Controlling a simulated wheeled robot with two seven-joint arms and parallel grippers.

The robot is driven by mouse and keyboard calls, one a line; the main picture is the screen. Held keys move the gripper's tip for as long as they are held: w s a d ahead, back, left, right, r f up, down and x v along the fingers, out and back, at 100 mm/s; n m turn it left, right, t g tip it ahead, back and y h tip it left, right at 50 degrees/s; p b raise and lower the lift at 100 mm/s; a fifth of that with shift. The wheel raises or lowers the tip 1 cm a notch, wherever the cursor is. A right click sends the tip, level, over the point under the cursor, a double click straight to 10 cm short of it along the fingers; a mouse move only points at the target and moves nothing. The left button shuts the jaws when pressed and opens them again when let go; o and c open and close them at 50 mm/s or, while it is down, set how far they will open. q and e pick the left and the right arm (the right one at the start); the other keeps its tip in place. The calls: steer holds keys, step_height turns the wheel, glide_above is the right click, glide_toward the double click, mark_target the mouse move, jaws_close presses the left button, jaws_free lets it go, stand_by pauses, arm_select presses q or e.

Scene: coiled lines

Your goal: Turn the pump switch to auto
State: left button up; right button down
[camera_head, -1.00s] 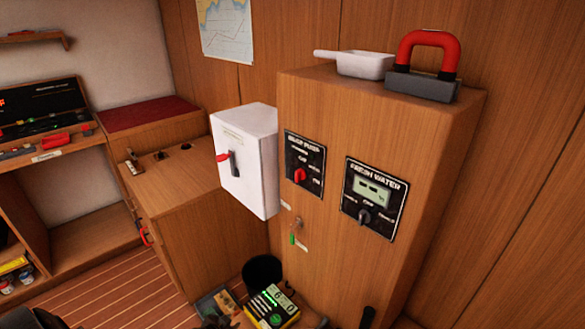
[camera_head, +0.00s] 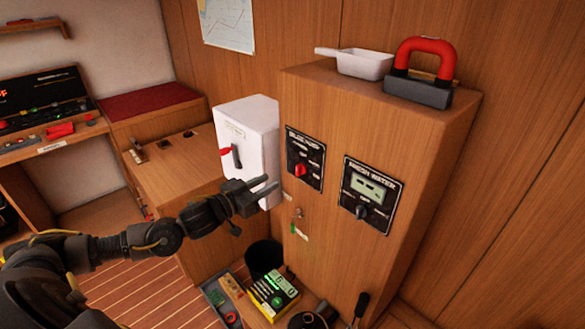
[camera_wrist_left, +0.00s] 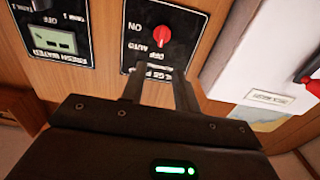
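The bilge pump panel (camera_head: 316,152) is a black plate with a red knob (camera_head: 300,170) on the front of the wooden cabinet. In the left wrist view the panel (camera_wrist_left: 138,25) appears upside down, with the words ON, AUTO and OFF near the red knob (camera_wrist_left: 162,36). Which mark the knob points at is not clear. My left gripper (camera_head: 269,186) is in front of the cabinet, left of and slightly below the knob in the head view. Its fingers (camera_wrist_left: 158,80) are apart with nothing between them, and no contact with the knob shows. My right gripper is not in view.
A fresh water panel (camera_head: 369,192) with a dark knob is on the right. A white box (camera_head: 246,138) with a red-handled switch stands close to the left. A key (camera_head: 297,214) hangs below.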

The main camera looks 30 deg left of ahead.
mark_target(297, 167)
arm_select(q)
steer(key=p+x, duration=0.2)
steer(key=x, duration=0.7)
steer(key=shift+w+d+r+p, duration=0.1)
steer(key=shift+w+d+p, duration=0.05)
steer(key=shift+w+p, duration=0.15)
steer(key=shift+w+d, duration=0.15)
steer(key=shift+w, duration=0.25)
jaws_close()
